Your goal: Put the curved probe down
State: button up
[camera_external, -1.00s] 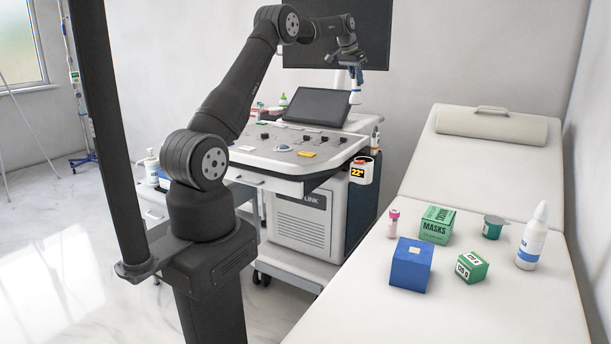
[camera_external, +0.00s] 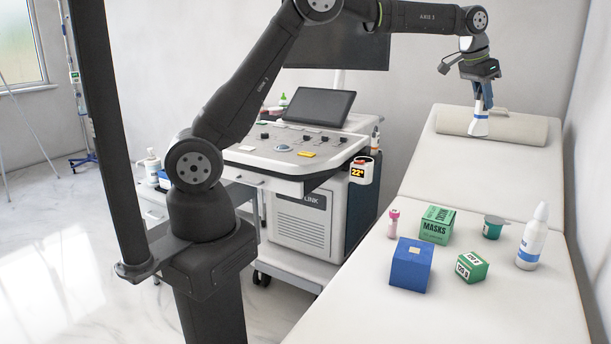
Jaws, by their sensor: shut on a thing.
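My gripper (camera_external: 481,92) is in the upper right of the external view, pointing down over the head end of the exam couch (camera_external: 420,170). It is shut on the curved probe (camera_external: 478,124), a white probe with a wide lower end and a blue band. The probe hangs upright with its wide end down. In the picture it overlaps the rolled beige pillow (camera_external: 520,130); I cannot tell whether it touches it or is above it.
On the couch's near part stand a blue box (camera_external: 410,266), a green masks box (camera_external: 437,225), a small green box (camera_external: 471,267), a pink-capped tube (camera_external: 393,222), a green cup (camera_external: 493,227) and a white bottle (camera_external: 533,238). The ultrasound cart (camera_external: 303,222) stands left of the couch. The couch's middle is clear.

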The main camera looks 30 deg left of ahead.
jog(key=s+d+m, duration=0.1)
jog(key=s+d, duration=0.5)
jog(key=s, duration=0.6)
jog(key=s+d+m+g, duration=0.15)
jog(key=s+d, duration=0.35)
jog(key=s, duration=0.7)
jog(key=s+d+m, duration=0.2)
jog(key=s+d, duration=0.4)
jog(key=s, duration=0.6)
notch_tip(320, 180, down, 20)
jog(key=w+f, duration=1.1)
jog(key=w, duration=0.1)
jog(key=shift+d+f+n+h, duration=0.25)
jog(key=shift+d+n+h, duration=0.1)
jog(key=shift+d+h, duration=0.05)
jog(key=shift+f, duration=0.15)
jog(key=o, duration=0.9)
